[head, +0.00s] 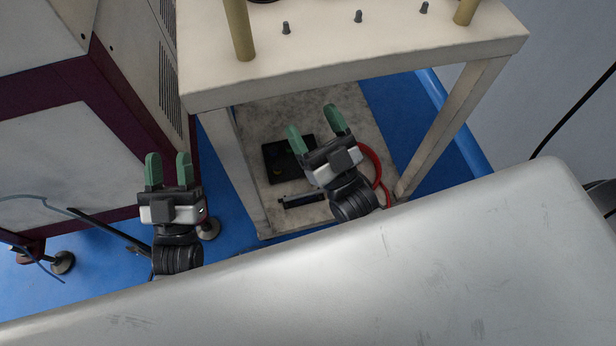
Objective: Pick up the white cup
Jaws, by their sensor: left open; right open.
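No white cup shows in the head view. My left gripper (168,158) is open and empty, with green fingertips apart, in front of the dark red and white cabinet at the left. My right gripper (313,120) is open and empty, its green fingertips apart. In the picture it lies in front of the lower shelf of the white table, below the tabletop's front edge.
A white table (380,62) with brass-coloured posts and small grey pegs stands ahead. Its lower shelf (262,212) holds a black tray (277,160) and a red cable (372,160). A white and dark red cabinet (75,145) stands left. Blue floor (95,240) shows between them.

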